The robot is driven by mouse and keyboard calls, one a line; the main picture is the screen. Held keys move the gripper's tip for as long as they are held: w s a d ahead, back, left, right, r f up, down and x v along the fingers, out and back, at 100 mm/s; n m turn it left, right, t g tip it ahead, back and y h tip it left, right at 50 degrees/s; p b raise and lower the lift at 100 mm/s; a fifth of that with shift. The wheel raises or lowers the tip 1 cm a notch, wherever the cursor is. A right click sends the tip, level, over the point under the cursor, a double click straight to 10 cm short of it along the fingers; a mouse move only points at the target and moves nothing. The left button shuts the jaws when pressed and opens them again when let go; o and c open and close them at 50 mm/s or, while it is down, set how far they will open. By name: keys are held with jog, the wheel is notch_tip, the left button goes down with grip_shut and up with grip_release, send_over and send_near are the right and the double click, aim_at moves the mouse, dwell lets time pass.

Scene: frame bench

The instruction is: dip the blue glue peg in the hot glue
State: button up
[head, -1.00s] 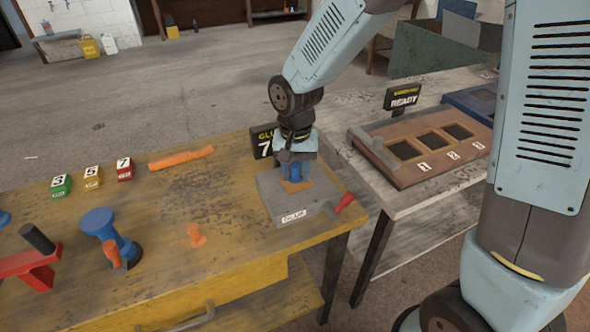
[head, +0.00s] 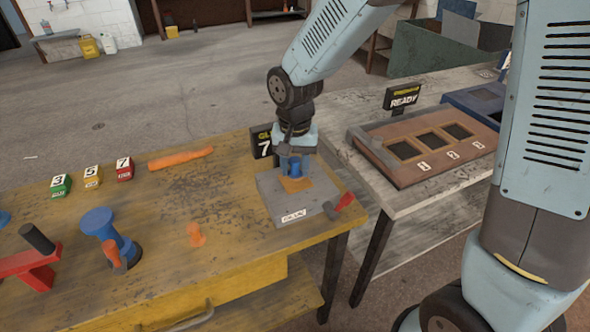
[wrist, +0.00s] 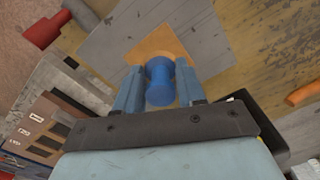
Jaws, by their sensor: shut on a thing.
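My gripper (head: 294,164) is over the grey glue box on the yellow bench and is shut on the blue glue peg (head: 295,168). In the wrist view the blue peg (wrist: 160,82) sits between the two fingers. The glue box (head: 285,208) has an orange glue patch (head: 296,185) on its top. The peg stands upright just above or at this patch; I cannot tell whether it touches the glue. A sign with a 7 (head: 265,143) stands behind the box, partly hidden by my arm.
A red handle (head: 345,201) sticks out at the box's right. An orange peg (head: 195,235), a larger blue piece (head: 110,232) and a red stand (head: 32,265) are on the bench. Small numbered blocks (head: 93,177) and an orange bar (head: 181,157) lie behind. A brown frame (head: 400,165) lies on the right table.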

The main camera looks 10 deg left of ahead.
jog(key=shift+r, duration=2.7)
